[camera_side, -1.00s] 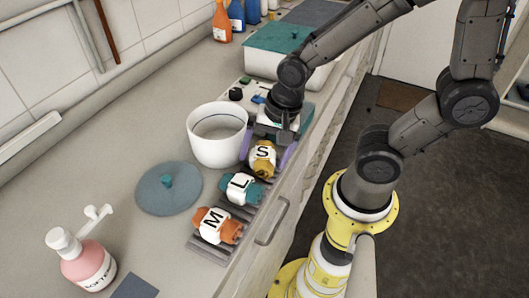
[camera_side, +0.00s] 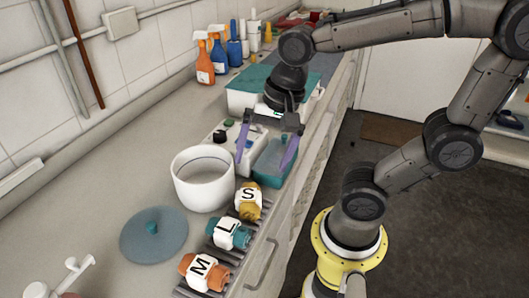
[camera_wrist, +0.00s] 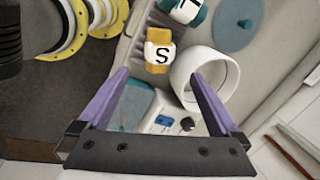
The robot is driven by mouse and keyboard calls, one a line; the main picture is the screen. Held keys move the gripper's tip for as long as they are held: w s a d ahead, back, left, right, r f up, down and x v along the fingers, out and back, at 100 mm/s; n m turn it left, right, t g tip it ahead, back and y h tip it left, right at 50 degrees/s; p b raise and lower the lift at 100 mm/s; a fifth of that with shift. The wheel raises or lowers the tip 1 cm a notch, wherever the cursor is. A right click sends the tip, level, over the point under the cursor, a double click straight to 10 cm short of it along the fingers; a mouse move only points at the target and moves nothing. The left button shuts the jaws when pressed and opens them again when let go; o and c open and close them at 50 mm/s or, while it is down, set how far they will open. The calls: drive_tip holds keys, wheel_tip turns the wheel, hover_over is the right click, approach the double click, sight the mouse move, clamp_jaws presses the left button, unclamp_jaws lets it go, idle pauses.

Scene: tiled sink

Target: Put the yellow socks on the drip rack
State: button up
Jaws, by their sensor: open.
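The yellow socks (camera_side: 247,205), a bundle in a white band marked S, lie at the far end of the grey slatted drip rack (camera_side: 216,254). In the wrist view, the yellow socks (camera_wrist: 159,50) lie beyond my fingertips, and part of the drip rack (camera_wrist: 138,38) shows beside them. My gripper (camera_side: 263,160) has purple fingers spread wide with nothing between them. It hangs above the counter, past the far end of the rack and apart from the socks. In the wrist view, my gripper (camera_wrist: 158,76) is also open and empty.
Teal socks marked L (camera_side: 229,234) and orange socks marked M (camera_side: 204,272) share the rack. A white pot (camera_side: 203,185) and its blue lid (camera_side: 153,236) stand left of it. A teal tub (camera_side: 270,165) and a control box (camera_side: 226,140) lie beneath my gripper.

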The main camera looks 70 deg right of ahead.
drive_tip(key=s+d+n+t, duration=0.1)
drive_tip(key=n, duration=0.3)
drive_tip(key=s+d+r+n+t, duration=0.1)
drive_tip(key=n, duration=0.4)
drive_tip(key=s+d+r+n+t+h, duration=0.1)
drive_tip(key=n, duration=0.3)
drive_tip(key=shift+s+d, duration=0.15)
drive_tip(key=shift+s, duration=0.2)
idle(0.6)
